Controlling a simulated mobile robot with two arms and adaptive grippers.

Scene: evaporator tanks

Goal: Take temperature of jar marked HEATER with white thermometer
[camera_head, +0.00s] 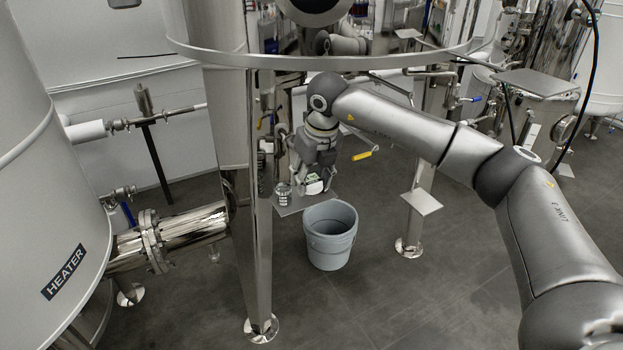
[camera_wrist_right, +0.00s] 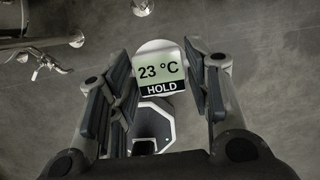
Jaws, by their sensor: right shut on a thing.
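The large white tank marked HEATER (camera_head: 40,200) stands at the left edge of the head view; its black label (camera_head: 63,272) faces me. My right gripper (camera_head: 316,180) is well to the right of the tank, above a small plate. It is shut on the white thermometer (camera_head: 315,187), which is partly hidden by the fingers. In the right wrist view the thermometer (camera_wrist_right: 159,50) sits between the fingers of the right gripper (camera_wrist_right: 165,85), and its display reads 23 °C with HOLD below. My left gripper is not in view.
A small glass jar (camera_head: 283,194) stands on the metal plate (camera_head: 291,211) beside my right gripper. A grey bucket (camera_head: 330,236) is on the floor below. A steel leg (camera_head: 258,200) and a flanged pipe (camera_head: 170,238) lie between the gripper and the tank.

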